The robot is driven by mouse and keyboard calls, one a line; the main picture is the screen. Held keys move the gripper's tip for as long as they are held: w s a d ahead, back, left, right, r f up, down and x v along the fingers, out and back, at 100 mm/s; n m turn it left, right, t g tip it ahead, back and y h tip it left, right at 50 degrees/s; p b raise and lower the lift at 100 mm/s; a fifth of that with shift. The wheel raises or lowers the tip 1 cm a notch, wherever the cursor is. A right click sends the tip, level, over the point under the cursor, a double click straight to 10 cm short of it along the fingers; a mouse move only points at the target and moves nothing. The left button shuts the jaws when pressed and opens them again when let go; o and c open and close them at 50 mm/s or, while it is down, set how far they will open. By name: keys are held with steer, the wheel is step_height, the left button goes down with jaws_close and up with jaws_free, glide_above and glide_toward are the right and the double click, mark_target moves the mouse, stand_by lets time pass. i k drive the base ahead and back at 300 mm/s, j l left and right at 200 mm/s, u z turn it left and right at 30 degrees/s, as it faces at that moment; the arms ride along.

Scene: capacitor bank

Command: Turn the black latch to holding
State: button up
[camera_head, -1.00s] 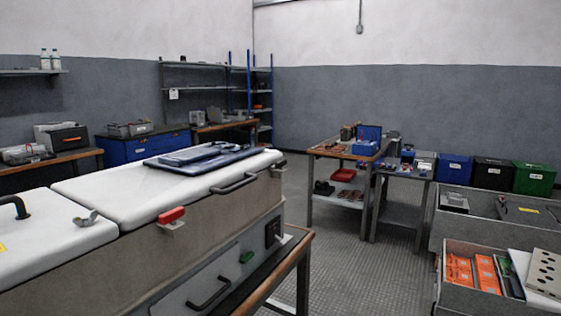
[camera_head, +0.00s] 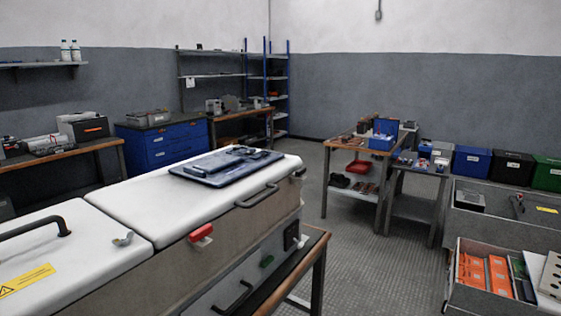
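No part that I can surely name as the black latch shows. The white-lidded cabinet (camera_head: 190,208) at the lower left carries several fittings. A red latch (camera_head: 200,233) sits on its front edge, and a small grey metal catch (camera_head: 123,239) is on the lid at the left. A small dark fitting (camera_head: 299,172) is at the lid's right corner; it is too small to read its position. My gripper is not in view.
Black bar handles (camera_head: 258,197) stick out from the cabinet. A workbench (camera_head: 355,150) stands behind, and an open drawer of orange boxes (camera_head: 488,275) is at the right. The floor (camera_head: 375,260) between is clear.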

mark_target(299, 173)
steer(key=l+u, duration=0.15)
steer(key=u, duration=0.2)
steer(key=l+u, duration=0.2)
steer(key=u, duration=0.15)
steer(key=l+u, duration=0.2)
steer(key=u, duration=0.15)
steer(key=l+u, duration=0.25)
steer(key=l, duration=0.25)
steer(key=k+l+u, duration=0.1)
steer(key=l+u, duration=0.2)
steer(key=l, duration=0.2)
steer(key=k+l, duration=0.1)
steer(key=l, duration=0.25)
steer(key=k+l+u, duration=0.1)
steer(key=l, duration=0.2)
steer(key=k+l, duration=0.1)
steer(key=l, duration=0.25)
steer(key=l+u, duration=0.1)
steer(key=l, duration=0.8)
steer(key=i, duration=0.2)
